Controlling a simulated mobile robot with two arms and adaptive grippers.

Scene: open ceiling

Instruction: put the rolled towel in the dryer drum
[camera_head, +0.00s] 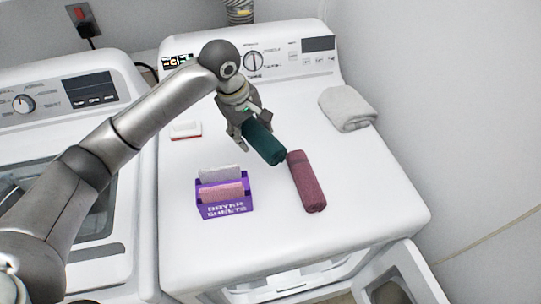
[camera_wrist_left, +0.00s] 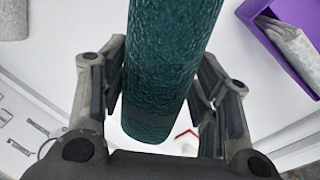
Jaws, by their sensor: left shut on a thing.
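A teal rolled towel (camera_head: 263,142) is held by my left gripper (camera_head: 246,122) above the white dryer top. In the left wrist view the teal towel (camera_wrist_left: 168,62) runs between the two fingers (camera_wrist_left: 166,105), which are shut on it. A maroon rolled towel (camera_head: 306,181) lies on the dryer top just right of the teal one. The dryer (camera_head: 365,205) has its door (camera_head: 400,285) open at the lower right. The drum inside is mostly hidden below the front edge of the top. My right gripper is not in view.
A purple dryer sheets box (camera_head: 224,208) stands near the front left of the dryer top. A folded grey cloth (camera_head: 347,108) lies at the right, and a small red and white item (camera_head: 186,130) at the back left. A washer (camera_head: 95,200) stands left; a wall bounds the right.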

